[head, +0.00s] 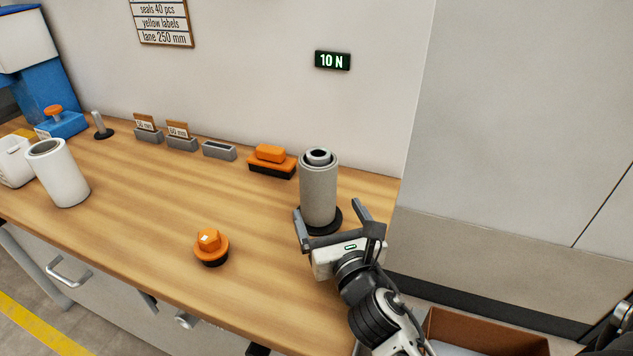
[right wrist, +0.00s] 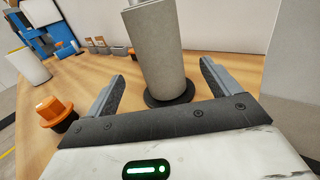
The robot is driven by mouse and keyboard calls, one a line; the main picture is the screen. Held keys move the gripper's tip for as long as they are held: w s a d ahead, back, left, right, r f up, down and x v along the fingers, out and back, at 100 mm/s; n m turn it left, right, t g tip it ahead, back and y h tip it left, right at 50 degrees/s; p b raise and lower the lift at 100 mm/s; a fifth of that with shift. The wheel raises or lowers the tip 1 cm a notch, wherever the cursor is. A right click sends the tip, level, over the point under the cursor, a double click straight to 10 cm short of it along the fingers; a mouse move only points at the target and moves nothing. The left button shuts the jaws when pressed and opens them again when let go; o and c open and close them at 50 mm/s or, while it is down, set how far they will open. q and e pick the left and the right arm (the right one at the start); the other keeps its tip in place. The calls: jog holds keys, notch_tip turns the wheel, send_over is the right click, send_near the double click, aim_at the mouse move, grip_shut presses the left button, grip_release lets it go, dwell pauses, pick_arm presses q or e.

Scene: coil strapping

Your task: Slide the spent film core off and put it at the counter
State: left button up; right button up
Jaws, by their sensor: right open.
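The film core is a grey cardboard-like tube (head: 319,190) standing upright over a post with a round black base (head: 335,215) on the counter (head: 150,205). The post's tip shows in the tube's open top. My right gripper (head: 332,212) is open, with its fingers pointing at the tube's lower part. In the right wrist view the tube (right wrist: 158,60) stands ahead between the two open fingers (right wrist: 160,85), with gaps on both sides. My left gripper is not in view.
An orange knob (head: 210,244) sits on the counter left of the gripper. A white roll (head: 60,175) stands at the left. An orange-topped block (head: 271,160) and small card holders (head: 180,142) line the wall. A cardboard box (head: 480,335) is below at the right.

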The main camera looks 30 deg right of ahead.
aim_at(316, 148)
jog(key=w, duration=0.2)
jog(key=w+d, duration=0.1)
jog(key=w, duration=0.4)
jog(key=shift+w+d+p, duration=0.25)
jog(key=shift+p, duration=0.1)
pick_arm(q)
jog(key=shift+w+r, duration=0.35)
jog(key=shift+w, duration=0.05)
pick_arm(e)
jog(key=shift+w+d, duration=0.1)
jog(key=shift+w, duration=0.6)
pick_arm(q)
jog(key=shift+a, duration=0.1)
pick_arm(e)
jog(key=shift+c, duration=0.3)
